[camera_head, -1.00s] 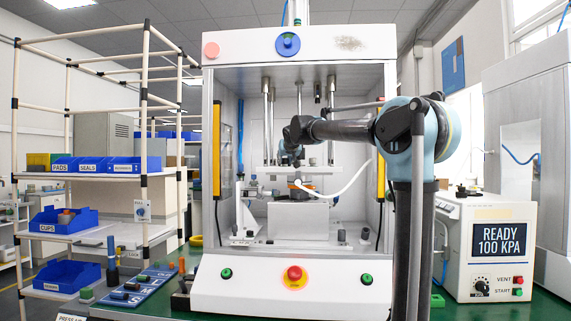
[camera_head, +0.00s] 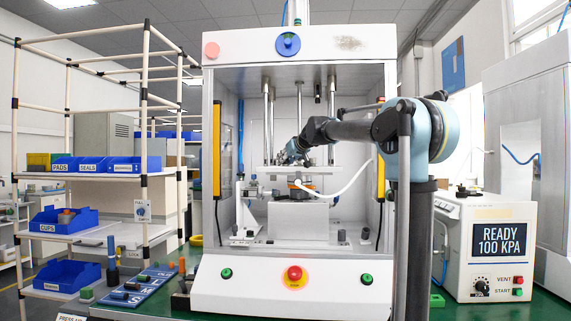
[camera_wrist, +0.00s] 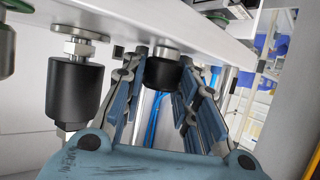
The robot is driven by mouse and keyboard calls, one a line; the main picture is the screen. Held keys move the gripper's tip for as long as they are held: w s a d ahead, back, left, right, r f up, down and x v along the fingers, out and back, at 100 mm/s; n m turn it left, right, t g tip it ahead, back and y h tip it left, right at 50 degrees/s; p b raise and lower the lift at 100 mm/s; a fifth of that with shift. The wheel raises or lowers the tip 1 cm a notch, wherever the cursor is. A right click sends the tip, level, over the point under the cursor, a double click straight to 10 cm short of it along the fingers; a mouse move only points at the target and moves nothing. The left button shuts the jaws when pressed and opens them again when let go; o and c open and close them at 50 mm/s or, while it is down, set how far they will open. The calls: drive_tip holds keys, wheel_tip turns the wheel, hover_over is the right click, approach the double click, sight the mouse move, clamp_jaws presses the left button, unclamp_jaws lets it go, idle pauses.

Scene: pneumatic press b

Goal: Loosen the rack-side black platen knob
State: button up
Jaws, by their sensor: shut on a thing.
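The black platen knob (camera_wrist: 163,72) sits under the pale platen plate (camera_wrist: 210,40) in the wrist view, on the side nearer the rack's blue bins. My gripper (camera_wrist: 161,66) has one finger on each side of this knob and is shut on it. A larger black cylinder (camera_wrist: 75,92) with a metal nut hangs from the plate to the left, apart from my fingers. In the head view my gripper (camera_head: 290,156) is inside the press at the platen (camera_head: 322,171); the knob is too small to tell there.
The press frame (camera_head: 208,130) and yellow side guards (camera_head: 216,150) bound the opening. A white hose (camera_head: 345,182) curves below my arm. The rack (camera_head: 146,110) stands left, the READY 100 KPA box (camera_head: 480,255) right. A red button (camera_head: 294,275) is in front.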

drive_tip(key=shift+d+n+g+y, duration=0.15)
drive_tip(key=shift+n+g+y, duration=0.15)
drive_tip(key=shift+n, duration=0.1)
drive_tip(key=shift+w+n+g+y, duration=0.1)
drive_tip(key=shift+n+g+y, duration=1.7)
drive_tip(key=shift+n, duration=0.4)
drive_tip(key=o, duration=1.1)
drive_tip(key=v, duration=1.2)
drive_tip(key=shift+w, duration=0.2)
drive_tip(key=shift+f, duration=0.1)
